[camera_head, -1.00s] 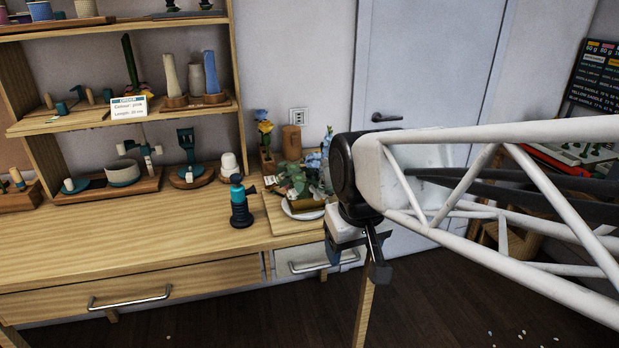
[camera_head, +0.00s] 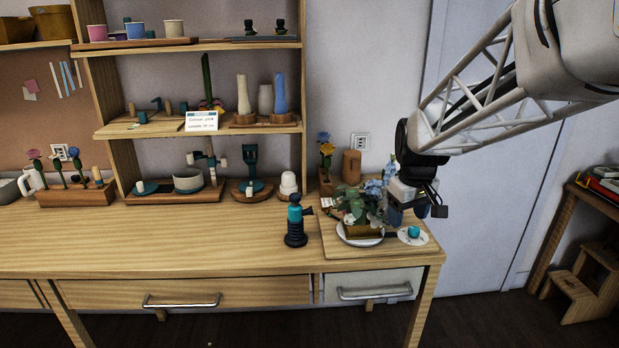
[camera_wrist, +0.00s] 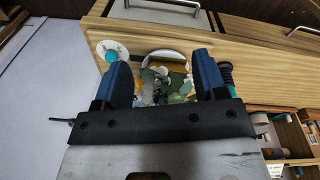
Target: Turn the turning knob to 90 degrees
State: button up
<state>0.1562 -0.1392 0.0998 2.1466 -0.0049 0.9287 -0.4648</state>
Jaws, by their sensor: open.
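A small teal knob (camera_head: 413,232) sits on a white round dial plate (camera_head: 424,239) at the right end of the table, beside the flower arrangement. In the wrist view the teal knob (camera_wrist: 111,56) is at upper left, just beyond the left finger. I cannot read its angle. My gripper (camera_head: 410,211) is above the table's right end, close to the knob and the flowers. In the wrist view my gripper (camera_wrist: 161,62) has its two blue fingers wide apart, with nothing held. The flowers lie in the gap between them in that view.
A flower arrangement (camera_head: 364,203) on a white plate (camera_head: 346,238) stands left of the knob. A dark bottle-like item with a teal top (camera_head: 295,221) stands further left. Shelves (camera_head: 246,128) with vases rise behind. The table's front middle (camera_head: 180,250) is clear.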

jog(key=w+d+f+n, duration=0.1)
jog(key=w+d+f, duration=0.15)
jog(key=w, duration=0.25)
jog(key=w+d+f, duration=0.2)
jog(key=w+d, duration=0.1)
jog(key=w, duration=0.2)
jog(key=n+g, duration=0.1)
jog(key=n, duration=0.1)
send_over(415, 229)
notch_tip(415, 229, down, 8)
jog(key=shift+r, duration=0.2)
jog(key=shift+f, duration=0.1)
jog(key=shift+f, duration=3.85)
jog(key=c, duration=0.9)
